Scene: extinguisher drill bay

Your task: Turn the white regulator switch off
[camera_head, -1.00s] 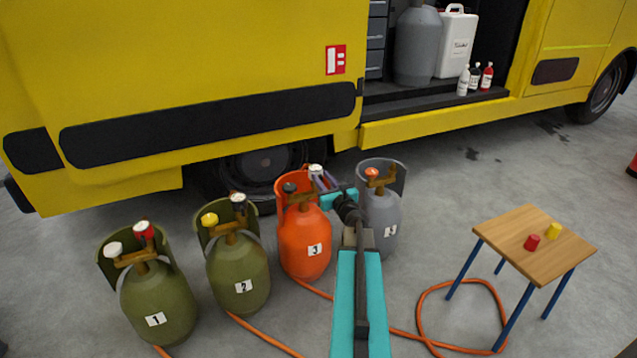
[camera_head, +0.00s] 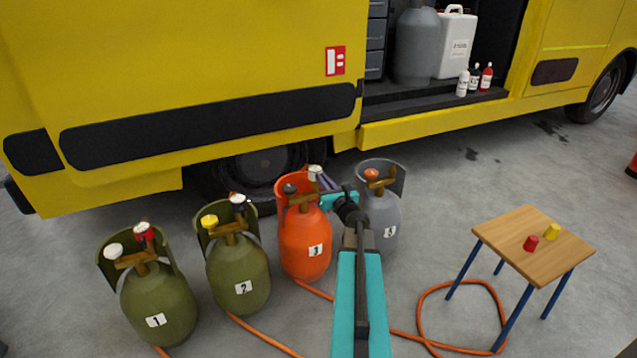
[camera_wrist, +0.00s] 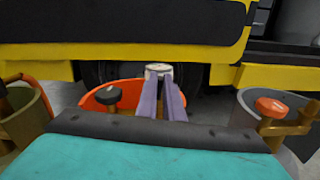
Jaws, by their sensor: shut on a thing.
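The white regulator switch (camera_head: 314,172) is a small white knob on top of the orange cylinder marked 3 (camera_head: 305,245). It also shows in the wrist view (camera_wrist: 158,69), at the far end of my fingers. My gripper (camera_head: 321,178) reaches in from the right and is shut on this knob. In the wrist view my gripper (camera_wrist: 160,82) has its two purple fingers close together, one on each side of the knob. The knob's lower part and stem are hidden by the fingers. The way it points cannot be told.
A black knob (camera_head: 289,188) sits just left on the same cylinder. A grey cylinder (camera_head: 380,215) stands close on the right, partly behind my arm. Green cylinders (camera_head: 238,275) stand left. A yellow truck (camera_head: 200,60) is behind. A small wooden table (camera_head: 520,255) stands right.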

